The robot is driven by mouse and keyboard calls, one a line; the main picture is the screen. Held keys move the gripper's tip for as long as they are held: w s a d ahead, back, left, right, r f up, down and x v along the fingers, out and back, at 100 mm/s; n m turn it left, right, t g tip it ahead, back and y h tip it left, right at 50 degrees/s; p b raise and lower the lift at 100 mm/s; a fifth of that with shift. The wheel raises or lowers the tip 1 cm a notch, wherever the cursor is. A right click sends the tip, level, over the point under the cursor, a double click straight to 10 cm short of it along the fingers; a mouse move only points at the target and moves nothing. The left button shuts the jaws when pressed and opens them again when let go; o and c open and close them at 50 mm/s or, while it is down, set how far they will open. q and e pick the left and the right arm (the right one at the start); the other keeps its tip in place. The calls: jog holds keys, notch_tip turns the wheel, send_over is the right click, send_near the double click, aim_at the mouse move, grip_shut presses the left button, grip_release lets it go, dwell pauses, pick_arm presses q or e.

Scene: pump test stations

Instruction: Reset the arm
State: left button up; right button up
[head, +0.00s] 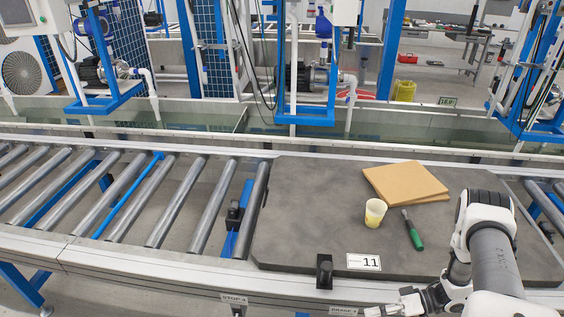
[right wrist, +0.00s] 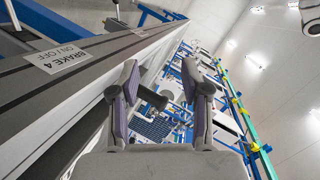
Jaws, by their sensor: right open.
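My right arm (head: 492,255) comes in at the lower right of the head view. It is bent, with its white and black gripper (head: 395,305) low at the conveyor's front rail, near the BRAKE 4 label (head: 343,310). In the right wrist view the two fingers (right wrist: 163,85) stand apart, open. A dark cylindrical piece (right wrist: 150,97) sticks out from the rail side and shows between them; I cannot tell whether it touches a finger. The BRAKE 4 ON/OFF label (right wrist: 62,56) is on the rail at left. My left gripper is not in view.
A dark pallet board (head: 300,215) lies on the roller conveyor (head: 130,195). It carries a brown board stack (head: 405,182), a yellow cup (head: 375,212), a green-handled tool (head: 413,232) and a card marked 11 (head: 363,262). A black block (head: 324,270) stands at the front rail.

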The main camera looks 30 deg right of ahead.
jog(key=w+a+r, duration=0.2)
jog(key=w+a, duration=0.2)
jog(key=a, duration=0.4)
jog(key=w+a+r+m+h, duration=0.1)
jog(key=w+a, duration=0.3)
jog(key=a, duration=0.4)
jog(key=w+a+r, duration=0.2)
jog(key=w+a, duration=0.2)
jog(key=a, duration=0.4)
jog(key=s+f+g+h, duration=0.35)
jog(key=s+h, duration=0.45)
jog(key=s, duration=0.3)
jog(key=s+d+g+h, duration=0.3)
jog(key=s+d, duration=0.2)
jog(key=s, duration=0.3)
jog(key=shift+s+d+f+n+h, duration=0.2)
jog(key=shift+s+d+n+h, duration=0.1)
jog(key=shift+d+n+h, duration=0.1)
